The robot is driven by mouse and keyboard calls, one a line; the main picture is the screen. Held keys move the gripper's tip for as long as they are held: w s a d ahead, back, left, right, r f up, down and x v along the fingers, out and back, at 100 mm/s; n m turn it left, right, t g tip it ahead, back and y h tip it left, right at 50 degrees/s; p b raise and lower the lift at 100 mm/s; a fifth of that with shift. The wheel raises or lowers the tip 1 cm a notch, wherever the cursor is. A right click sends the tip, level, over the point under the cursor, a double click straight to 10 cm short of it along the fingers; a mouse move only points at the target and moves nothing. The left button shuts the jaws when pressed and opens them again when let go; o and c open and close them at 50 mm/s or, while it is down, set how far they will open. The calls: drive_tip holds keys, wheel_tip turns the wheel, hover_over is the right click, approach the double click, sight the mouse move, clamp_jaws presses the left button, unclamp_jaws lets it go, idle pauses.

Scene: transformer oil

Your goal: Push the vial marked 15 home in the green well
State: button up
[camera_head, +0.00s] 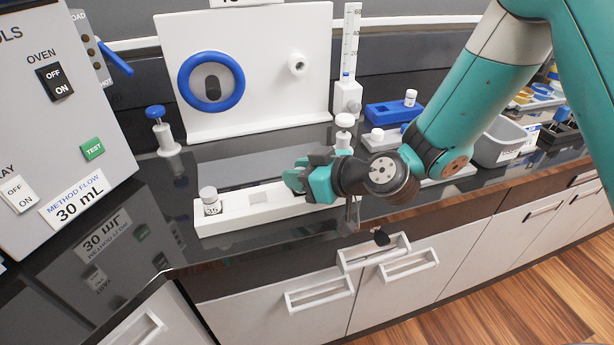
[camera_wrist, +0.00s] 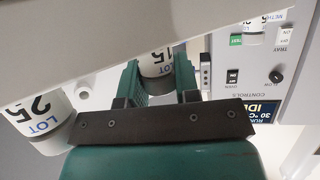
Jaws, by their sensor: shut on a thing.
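The vial marked 15 (camera_wrist: 156,64) is between my gripper's green fingers in the wrist view; its label is partly cut off by the fingers and a pale surface above. My gripper (camera_wrist: 157,78) is shut on it. In the head view my gripper (camera_head: 299,178) is at the right part of a long white rack (camera_head: 258,212), and the held vial is hidden there. A white-capped vial (camera_head: 211,203) stands upright at the rack's left end. The green well cannot be made out. I cannot tell how deep the held vial sits.
A white panel with a blue ring (camera_head: 211,81) stands behind. A control box (camera_head: 60,110) is at left.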

wheel_tip(320, 180, up, 10)
drive_tip(key=shift+f, duration=0.1)
idle(0.4)
